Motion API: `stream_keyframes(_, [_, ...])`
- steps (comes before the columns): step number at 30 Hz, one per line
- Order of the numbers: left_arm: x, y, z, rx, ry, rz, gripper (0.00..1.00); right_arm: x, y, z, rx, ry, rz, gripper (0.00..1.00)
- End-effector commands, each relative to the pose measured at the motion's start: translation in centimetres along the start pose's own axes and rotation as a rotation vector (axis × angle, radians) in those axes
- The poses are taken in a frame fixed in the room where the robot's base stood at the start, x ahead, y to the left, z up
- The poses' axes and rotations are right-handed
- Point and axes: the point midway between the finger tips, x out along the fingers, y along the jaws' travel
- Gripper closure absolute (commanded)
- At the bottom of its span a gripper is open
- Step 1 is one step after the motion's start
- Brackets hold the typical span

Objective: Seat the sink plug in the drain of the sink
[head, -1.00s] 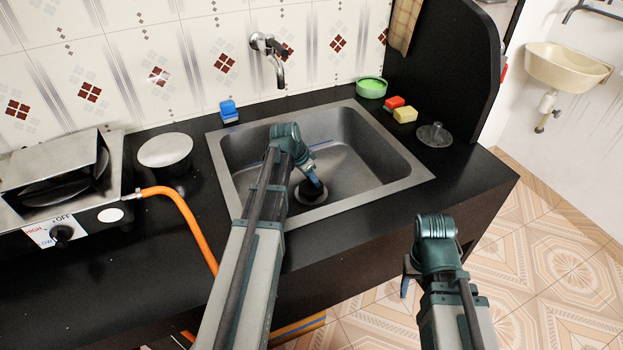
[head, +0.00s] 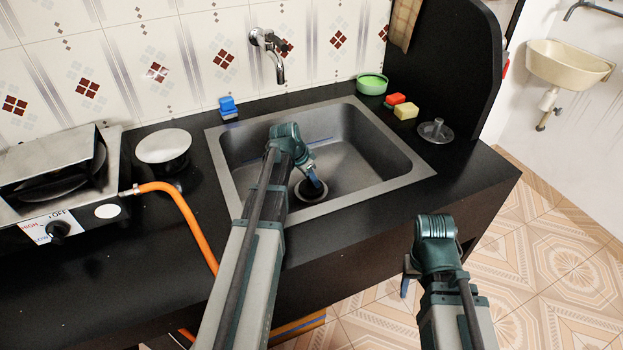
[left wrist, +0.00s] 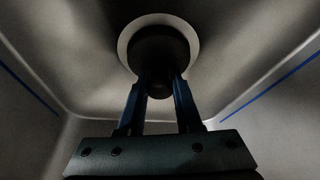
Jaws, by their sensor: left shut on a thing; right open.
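The sink plug, a black round piece, is between the blue fingers of my left gripper (head: 316,182). In the left wrist view the gripper (left wrist: 160,92) is shut on the dark plug (left wrist: 158,60). The pale drain ring (left wrist: 128,45) shows around the plug there; the drain (head: 325,194) also shows in the head view, on the floor of the steel sink (head: 385,192). The plug is at the drain opening, but I cannot tell how deep it sits. My right gripper (head: 405,283) is open and empty, in front of the counter.
A faucet (head: 268,45) hangs behind the sink. A blue sponge (head: 228,108), green bowl (head: 372,84), red and yellow sponges (head: 404,111) and a grey knobbed disc (head: 436,132) are around the rim. A stove (head: 55,190) and orange hose (head: 180,197) are at left.

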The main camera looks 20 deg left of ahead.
Motion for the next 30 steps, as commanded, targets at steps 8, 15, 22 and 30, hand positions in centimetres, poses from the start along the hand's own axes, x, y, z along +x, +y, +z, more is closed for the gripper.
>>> stream_keyframes(8, [0.7, 0.0, 0.3, 0.0, 0.0, 0.0, 1.0, 0.8, -0.1, -0.1, 0.0, 0.0, 0.0, 0.4])
stream_keyframes(15, [1.3, 0.0, 0.5, 0.0, 0.0, 0.0, 1.0, 1.4, -0.1, -0.1, 0.0, 0.0, 0.0, 0.4])
stream_keyframes(22, [1.8, 0.0, 0.7, 0.0, 0.0, 0.0, 1.0, 1.9, -0.2, -0.1, 0.0, 0.0, 0.0, 0.4])
stream_keyframes(30, [1.7, 0.0, 0.7, 0.0, 0.0, 0.0, 0.32, 1.9, -0.2, -0.1, 0.0, 0.0, 0.0, 0.4])
